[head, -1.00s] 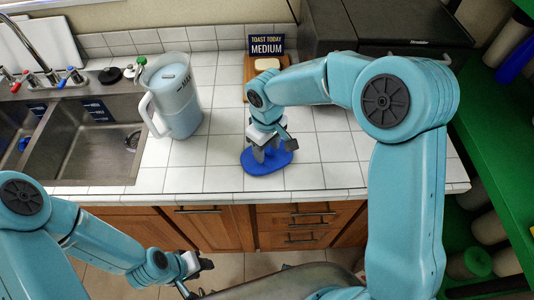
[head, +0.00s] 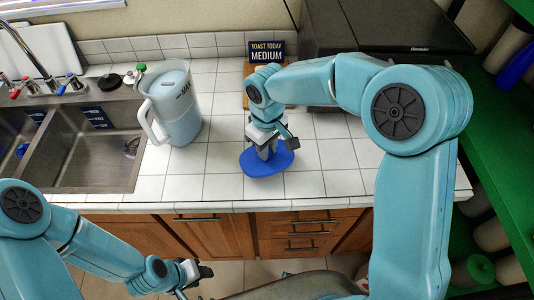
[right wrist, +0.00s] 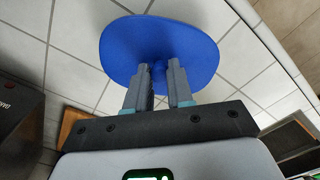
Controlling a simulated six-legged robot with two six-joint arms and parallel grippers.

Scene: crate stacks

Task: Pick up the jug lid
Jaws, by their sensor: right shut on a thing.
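The blue jug lid (head: 258,166) is a flat rounded piece on the white tiled counter, near its front edge. It also shows in the right wrist view (right wrist: 155,40), with a small knob near its middle. My right gripper (head: 266,152) points down over it, its two fingers (right wrist: 160,82) shut around the knob. The fingers hide part of the knob. I cannot see a gap between lid and counter. The pale jug (head: 175,108) stands upright to the left, its handle toward the left. My left gripper (head: 197,278) is low in front of the cabinets, away from the lid; its jaws are unclear.
The metal sink (head: 90,150) and taps are at the left. A sign reading "TOAST TODAY MEDIUM" (head: 266,51) stands behind my right arm. A dark appliance (head: 395,30) is at the back right. Green shelving (head: 495,140) is at the far right. Tiles around the lid are clear.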

